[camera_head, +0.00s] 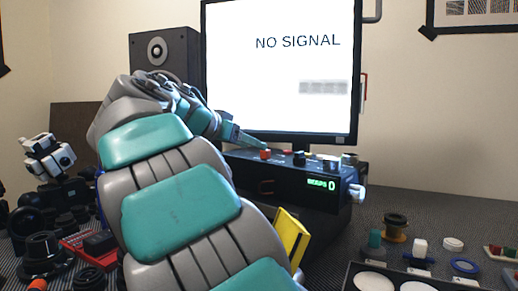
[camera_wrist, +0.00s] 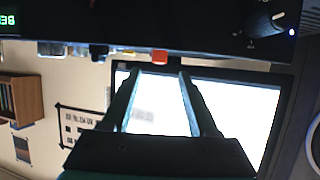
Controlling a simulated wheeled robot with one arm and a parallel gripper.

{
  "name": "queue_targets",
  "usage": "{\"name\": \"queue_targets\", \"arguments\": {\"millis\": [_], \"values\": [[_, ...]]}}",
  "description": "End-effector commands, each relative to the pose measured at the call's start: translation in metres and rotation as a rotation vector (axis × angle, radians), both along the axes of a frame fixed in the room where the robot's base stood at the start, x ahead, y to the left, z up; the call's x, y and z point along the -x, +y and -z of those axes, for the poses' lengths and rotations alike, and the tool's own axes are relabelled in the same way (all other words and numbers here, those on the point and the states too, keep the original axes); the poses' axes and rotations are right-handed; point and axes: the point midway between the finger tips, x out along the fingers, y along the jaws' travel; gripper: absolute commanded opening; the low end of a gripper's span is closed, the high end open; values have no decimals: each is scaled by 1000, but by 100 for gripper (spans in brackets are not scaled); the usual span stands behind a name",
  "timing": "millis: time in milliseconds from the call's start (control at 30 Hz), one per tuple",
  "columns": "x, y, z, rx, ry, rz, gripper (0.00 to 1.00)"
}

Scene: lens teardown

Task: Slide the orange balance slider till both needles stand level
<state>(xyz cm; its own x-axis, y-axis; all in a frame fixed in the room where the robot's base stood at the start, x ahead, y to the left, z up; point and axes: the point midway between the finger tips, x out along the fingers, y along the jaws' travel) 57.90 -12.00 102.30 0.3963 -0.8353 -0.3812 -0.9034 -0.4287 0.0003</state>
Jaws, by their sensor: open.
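The orange slider cap (camera_head: 265,154) stands on the top left of a black box (camera_head: 290,180) with a green readout. It also shows in the upside-down wrist view (camera_wrist: 159,57), by the box's edge. My gripper (camera_head: 264,146) is open, its fingertips close to the orange cap in the head view. In the wrist view my gripper's two fingers (camera_wrist: 159,72) are apart with nothing held, and the cap appears just beyond the tips, between their lines. I cannot tell whether they touch it. No needles can be made out in either view.
A monitor (camera_head: 280,70) reading NO SIGNAL stands close behind the box. Other coloured controls share the box top, and a pale knob (camera_head: 357,193) is on its right. A yellow object (camera_head: 291,238) leans in front. Lens parts lie on both sides.

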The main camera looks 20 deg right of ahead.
Motion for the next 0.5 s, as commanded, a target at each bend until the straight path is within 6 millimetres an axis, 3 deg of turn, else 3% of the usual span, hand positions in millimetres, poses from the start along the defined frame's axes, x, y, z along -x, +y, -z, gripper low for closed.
{"name": "queue_targets", "arguments": {"millis": [300, 500], "values": [[-19, -40, 19, -2, 4, 2, 60], [-25, -53, 25, -2, 1, -1, 60]]}}
